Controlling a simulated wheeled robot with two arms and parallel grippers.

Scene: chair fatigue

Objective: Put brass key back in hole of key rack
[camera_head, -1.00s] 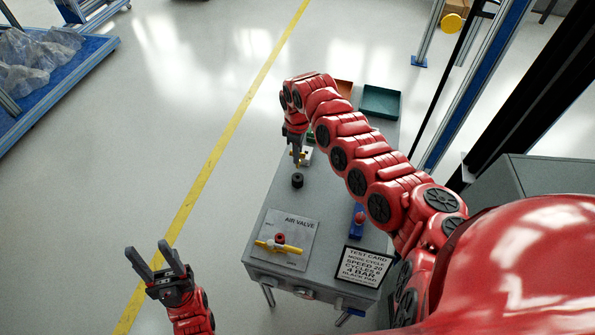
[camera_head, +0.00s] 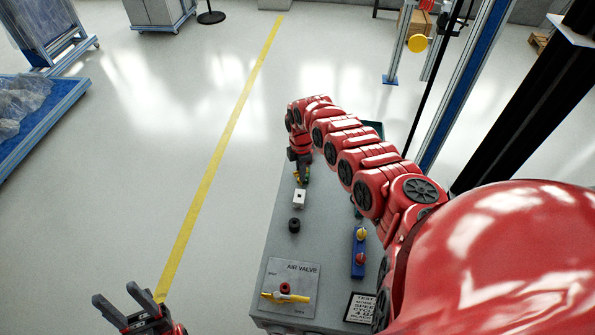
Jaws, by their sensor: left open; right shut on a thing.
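My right gripper (camera_head: 303,174) points down over the far part of the grey cabinet top. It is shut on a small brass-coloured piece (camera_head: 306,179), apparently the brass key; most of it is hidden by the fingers. A small white block (camera_head: 299,199) with a dark spot stands just below the gripper in the picture. It may be the key rack, but it is too small to be sure. The held piece appears apart from the block. My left gripper (camera_head: 119,303) is open and empty at the lower left, over the floor, away from the cabinet.
On the grey cabinet top (camera_head: 322,225) are a black round knob (camera_head: 294,226), the air valve plate (camera_head: 303,273) with a yellow handle, a blue control box (camera_head: 358,258) and a test card (camera_head: 360,307). My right arm hides the cabinet's far right part.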

